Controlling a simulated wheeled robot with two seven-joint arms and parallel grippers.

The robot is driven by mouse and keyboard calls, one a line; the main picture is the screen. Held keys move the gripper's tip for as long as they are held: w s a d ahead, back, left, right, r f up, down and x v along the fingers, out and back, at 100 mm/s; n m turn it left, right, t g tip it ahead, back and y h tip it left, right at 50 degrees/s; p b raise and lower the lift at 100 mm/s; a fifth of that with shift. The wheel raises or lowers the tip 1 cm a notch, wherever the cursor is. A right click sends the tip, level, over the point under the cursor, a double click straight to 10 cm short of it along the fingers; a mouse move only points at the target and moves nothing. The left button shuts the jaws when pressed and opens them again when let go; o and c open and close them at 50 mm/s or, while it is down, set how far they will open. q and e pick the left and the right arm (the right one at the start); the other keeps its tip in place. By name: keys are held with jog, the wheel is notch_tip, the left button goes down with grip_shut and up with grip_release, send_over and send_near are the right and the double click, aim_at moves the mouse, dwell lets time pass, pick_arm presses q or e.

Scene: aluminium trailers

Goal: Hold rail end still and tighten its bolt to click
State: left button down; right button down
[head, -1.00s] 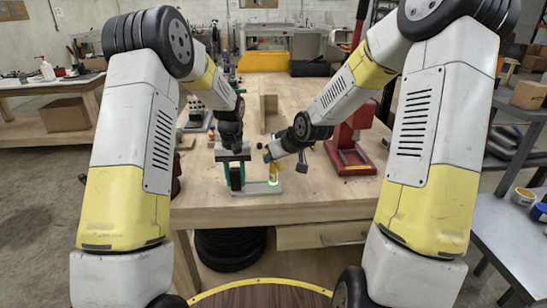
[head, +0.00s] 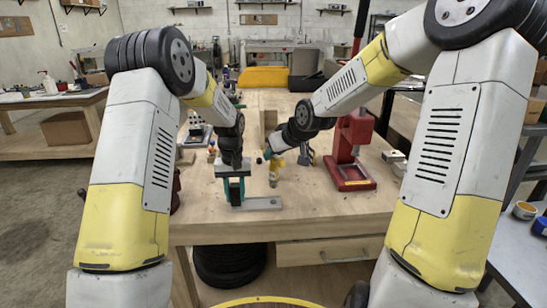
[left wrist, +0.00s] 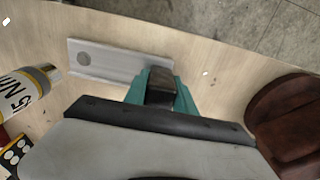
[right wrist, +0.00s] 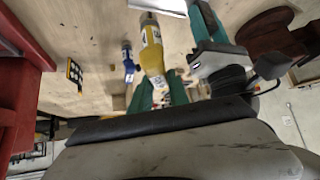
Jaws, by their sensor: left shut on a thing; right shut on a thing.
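The rail end is a flat grey metal bar (head: 263,203) lying near the table's front edge. It also shows in the left wrist view (left wrist: 115,62), with a round grey bolt head (left wrist: 84,58) near its left end. My left gripper (head: 235,192) is shut on the bar's other end, its teal fingers (left wrist: 160,92) around a dark block there. My right gripper (head: 272,157) is shut on a yellow torque driver (head: 274,174) with a "5 NM" label (left wrist: 22,94). The driver (right wrist: 152,52) is upright behind the bar, its tip apart from the bolt head.
A red press (head: 350,152) stands on the table to the right. A brown object (left wrist: 290,115) is left of my left gripper. The front right tabletop is clear.

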pick_arm(q)
jog(key=c, duration=0.9)
grip_release()
jog(key=shift+c, duration=0.2)
jog(key=shift+r, duration=0.15)
